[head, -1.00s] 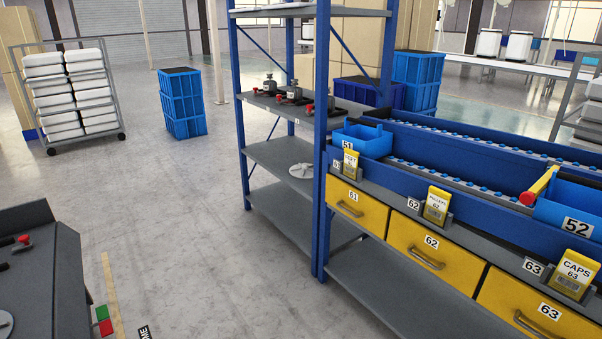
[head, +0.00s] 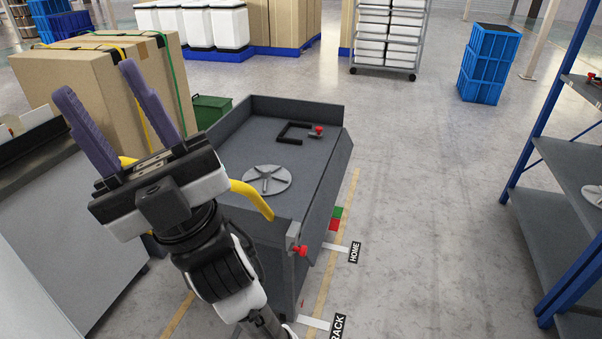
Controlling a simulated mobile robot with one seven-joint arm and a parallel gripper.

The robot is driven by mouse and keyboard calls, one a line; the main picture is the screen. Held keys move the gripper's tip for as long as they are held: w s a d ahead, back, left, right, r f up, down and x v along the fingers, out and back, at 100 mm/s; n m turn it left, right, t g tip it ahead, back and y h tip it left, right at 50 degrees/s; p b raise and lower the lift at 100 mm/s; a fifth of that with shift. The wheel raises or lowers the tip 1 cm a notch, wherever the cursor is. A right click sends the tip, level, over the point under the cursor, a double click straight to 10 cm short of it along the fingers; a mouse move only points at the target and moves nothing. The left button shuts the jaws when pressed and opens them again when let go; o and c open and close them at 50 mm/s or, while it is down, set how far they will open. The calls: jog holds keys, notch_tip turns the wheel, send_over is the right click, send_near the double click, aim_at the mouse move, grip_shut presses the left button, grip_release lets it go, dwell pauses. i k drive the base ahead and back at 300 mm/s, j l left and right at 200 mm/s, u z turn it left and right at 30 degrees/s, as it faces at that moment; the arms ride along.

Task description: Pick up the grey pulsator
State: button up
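A grey pulsator (head: 267,180), a round disc with raised ribs, lies flat on the top of a dark grey cart (head: 308,175) in the head view. A second similar grey disc (head: 594,196) is partly visible on the shelf at the right edge. My gripper (head: 95,80) is raised at the left, with its two purple fingers spread apart and nothing between them. In the picture it is to the left of the cart's pulsator and apart from it. My wrist and arm cover the cart's near left part.
A black bracket (head: 283,132) and a small red-knobbed part (head: 318,131) lie farther back on the cart, which has raised edges. Strapped cardboard boxes (head: 105,85) and a grey counter (head: 50,220) stand left. Blue-framed shelving (head: 548,115) stands right. Floor between cart and shelving is clear.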

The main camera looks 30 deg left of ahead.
aim_at(269, 179)
jog(key=i+j, duration=0.15)
jog(key=i, duration=0.3)
jog(key=i+j, duration=0.2)
jog(key=i, duration=0.2)
jog(key=i+j, duration=0.15)
jog(key=j, duration=0.25)
jog(key=i+j, duration=0.1)
jog(key=j, duration=0.25)
jog(key=i+j, duration=0.15)
jog(key=j, duration=0.5)
jog(key=k, duration=0.05)
